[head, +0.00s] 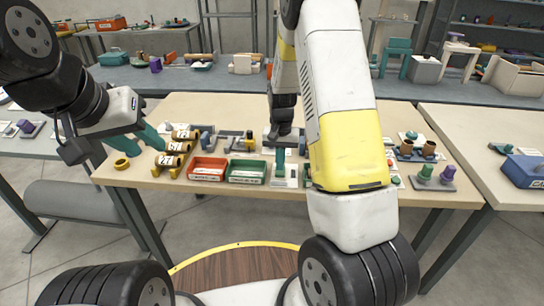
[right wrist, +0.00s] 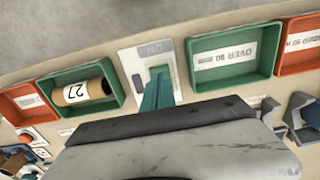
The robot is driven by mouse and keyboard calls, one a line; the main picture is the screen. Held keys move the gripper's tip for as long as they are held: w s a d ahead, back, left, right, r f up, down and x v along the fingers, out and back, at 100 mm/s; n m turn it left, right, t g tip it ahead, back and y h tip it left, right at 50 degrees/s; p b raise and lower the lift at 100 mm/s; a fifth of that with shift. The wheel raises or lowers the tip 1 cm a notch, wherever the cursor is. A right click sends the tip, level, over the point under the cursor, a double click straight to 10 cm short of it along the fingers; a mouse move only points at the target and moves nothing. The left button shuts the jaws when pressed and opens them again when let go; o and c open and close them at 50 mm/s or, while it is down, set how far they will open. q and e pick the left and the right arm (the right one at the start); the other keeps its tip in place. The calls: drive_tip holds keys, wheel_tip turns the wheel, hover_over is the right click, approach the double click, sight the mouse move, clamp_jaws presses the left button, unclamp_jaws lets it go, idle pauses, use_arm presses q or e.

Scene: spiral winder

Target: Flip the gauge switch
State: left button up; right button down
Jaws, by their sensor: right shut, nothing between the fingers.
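The gauge switch sits on a light plate (right wrist: 130,58) with a lettered label, between two green trays in the right wrist view. Its plate also shows in the head view (head: 291,183), below my right gripper. My right gripper (right wrist: 157,88) is shut and empty, its teal fingers pointing down over the switch; it shows in the head view too (head: 281,163). The fingers cover much of the switch, so I cannot tell its lever position or whether they touch it. My left gripper (head: 142,141) is open and empty, beside several numbered tan cylinders (head: 176,147) at the table's left.
A red tray (head: 207,161) and a green tray (head: 247,164) stand left of the switch. Another green tray (right wrist: 112,68) holds a cylinder marked 27 (right wrist: 82,92).

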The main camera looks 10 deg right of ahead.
drive_tip(key=shift+f, duration=0.9)
idle(0.8)
drive_tip(key=shift+r, duration=3.5)
wheel_tip(320, 180, up, 16)
drive_tip(key=n+t+y, duration=0.2)
drive_tip(key=t, duration=0.1)
hover_over(280, 173)
drive_tip(key=s+a, duration=0.1)
drive_tip(key=s, duration=0.8)
drive_tip(key=s+r+n+t, duration=0.1)
drive_tip(key=s+r, duration=0.2)
drive_tip(key=s, duration=0.4)
drive_tip(key=s+a+r+t, duration=0.1)
drive_tip(key=s+r, duration=0.3)
drive_tip(key=s, duration=0.4)
drive_tip(key=shift+r+n+t, duration=0.2)
drive_tip(key=shift+n+t, duration=0.2)
drive_tip(key=shift+t, duration=0.2)
